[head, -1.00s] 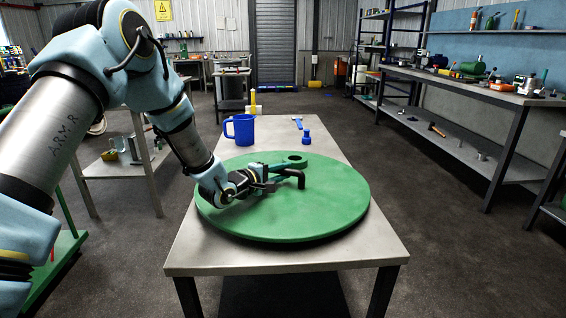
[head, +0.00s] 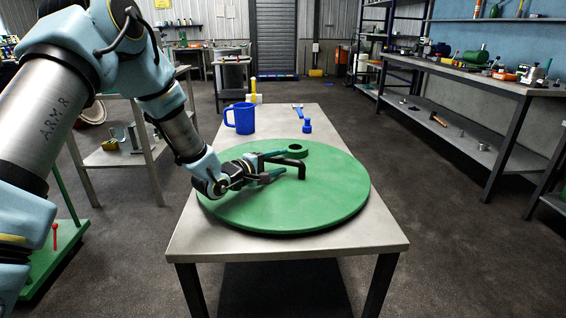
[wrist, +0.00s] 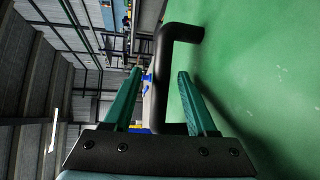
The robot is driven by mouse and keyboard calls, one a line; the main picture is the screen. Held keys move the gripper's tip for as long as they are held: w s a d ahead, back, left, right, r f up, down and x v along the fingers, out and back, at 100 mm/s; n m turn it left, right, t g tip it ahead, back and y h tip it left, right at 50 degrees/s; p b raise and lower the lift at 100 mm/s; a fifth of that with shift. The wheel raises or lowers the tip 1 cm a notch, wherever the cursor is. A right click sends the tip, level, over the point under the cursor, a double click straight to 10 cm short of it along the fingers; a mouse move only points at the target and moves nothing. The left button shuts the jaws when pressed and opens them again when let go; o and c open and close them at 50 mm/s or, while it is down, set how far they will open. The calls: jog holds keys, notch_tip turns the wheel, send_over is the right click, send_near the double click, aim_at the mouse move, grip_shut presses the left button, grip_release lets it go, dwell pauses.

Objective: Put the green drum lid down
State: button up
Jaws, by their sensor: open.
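The round green drum lid (head: 310,203) lies flat on the grey table, covering most of its near half. The lid's green face (wrist: 260,70) fills the right of that view.
A long workbench (head: 470,80) with tools runs along the right. The floor between is clear.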

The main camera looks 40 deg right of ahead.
jog(key=a, duration=0.3)
jog(key=a+r, duration=0.1)
jog(key=a, duration=0.2)
jog(key=s+a+b, duration=0.1)
jog(key=a, duration=0.3)
jog(key=shift+r, duration=0.35)
